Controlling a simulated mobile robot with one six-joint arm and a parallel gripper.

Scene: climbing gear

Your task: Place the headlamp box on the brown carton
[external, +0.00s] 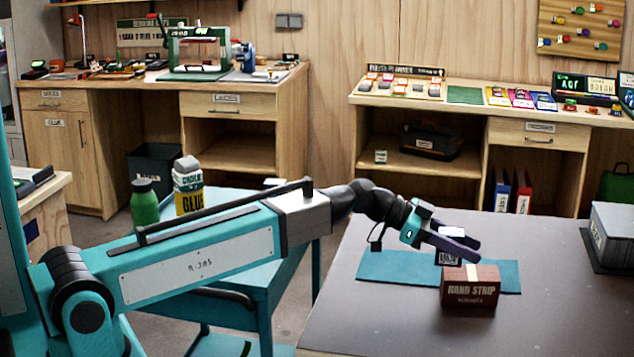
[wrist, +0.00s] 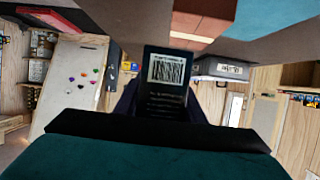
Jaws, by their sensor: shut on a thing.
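The headlamp box (external: 447,258) is a small dark box with a white barcode label. My gripper (external: 466,247) is shut on it over the grey table. In the wrist view the headlamp box (wrist: 166,95) sits between the fingers, its barcode face toward the camera. The brown carton (external: 470,289), marked "HAND STRIP" with a pale tape strip on top, stands upright on the table. In the external view the held box shows just behind and left of the carton's top, partly hidden by it; whether they touch cannot be told. The brown carton (wrist: 203,20) also shows at the top of the wrist view.
A teal mat (external: 385,268) lies flat under and behind the carton. A grey box (external: 613,232) stands at the table's right edge. The front of the grey table (external: 400,325) is clear. A green bottle (external: 145,203) and a glue bottle (external: 188,188) stand behind my arm.

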